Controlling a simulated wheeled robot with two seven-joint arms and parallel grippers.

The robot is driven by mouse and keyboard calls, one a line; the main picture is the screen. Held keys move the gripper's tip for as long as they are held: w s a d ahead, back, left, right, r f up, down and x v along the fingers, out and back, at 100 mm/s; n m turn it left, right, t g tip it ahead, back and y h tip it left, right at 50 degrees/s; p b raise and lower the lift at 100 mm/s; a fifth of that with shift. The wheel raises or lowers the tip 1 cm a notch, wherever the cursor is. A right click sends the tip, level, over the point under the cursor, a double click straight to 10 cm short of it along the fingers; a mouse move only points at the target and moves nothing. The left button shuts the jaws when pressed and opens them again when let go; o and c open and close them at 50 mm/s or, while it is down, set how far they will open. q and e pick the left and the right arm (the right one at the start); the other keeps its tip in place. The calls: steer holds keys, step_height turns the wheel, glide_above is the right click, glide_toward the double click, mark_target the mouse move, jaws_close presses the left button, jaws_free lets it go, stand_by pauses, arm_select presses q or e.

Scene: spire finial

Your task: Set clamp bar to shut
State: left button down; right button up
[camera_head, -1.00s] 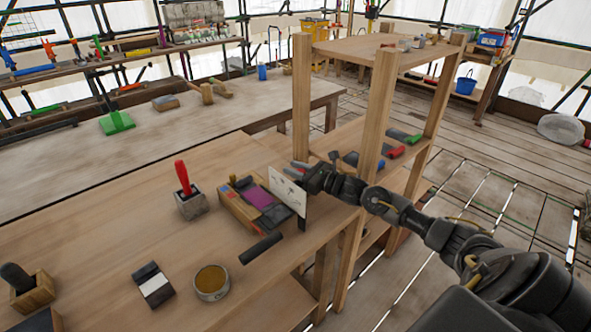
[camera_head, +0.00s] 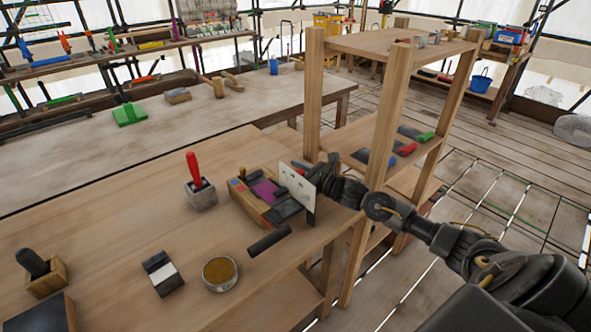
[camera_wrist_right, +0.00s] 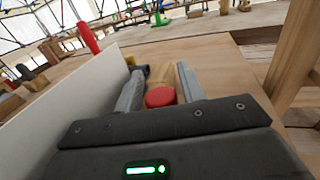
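A wooden block fixture (camera_head: 246,203) with a purple pad (camera_head: 264,190) and dark parts on top sits near the workbench's right edge. A white upright plate (camera_head: 296,188) stands at its right end. I cannot tell which part is the clamp bar. My right gripper (camera_head: 318,177) is beside the plate, its fingertips largely hidden there. In the right wrist view, its two grey fingers (camera_wrist_right: 160,88) are apart, on either side of a wooden piece with a red round end (camera_wrist_right: 160,96); contact is unclear. My left gripper is not in view.
A red-handled tool in a grey block (camera_head: 201,190), a round tin (camera_head: 220,272) and a black-and-white block (camera_head: 163,273) stand left. A wooden shelf post (camera_head: 386,120) rises close behind my right wrist.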

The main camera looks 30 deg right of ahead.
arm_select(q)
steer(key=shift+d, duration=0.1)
arm_select(e)
steer(key=shift+o, duration=0.9)
steer(key=shift+s+d+f, duration=0.1)
steer(key=shift+s+d, duration=0.05)
steer(key=shift+s, duration=0.05)
arm_select(q)
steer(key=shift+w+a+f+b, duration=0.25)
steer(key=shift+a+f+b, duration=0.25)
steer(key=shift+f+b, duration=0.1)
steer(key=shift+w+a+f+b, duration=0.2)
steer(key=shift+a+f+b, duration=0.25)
steer(key=shift+b, duration=0.15)
arm_select(e)
steer(key=v, duration=1)
steer(key=shift+s, duration=0.2)
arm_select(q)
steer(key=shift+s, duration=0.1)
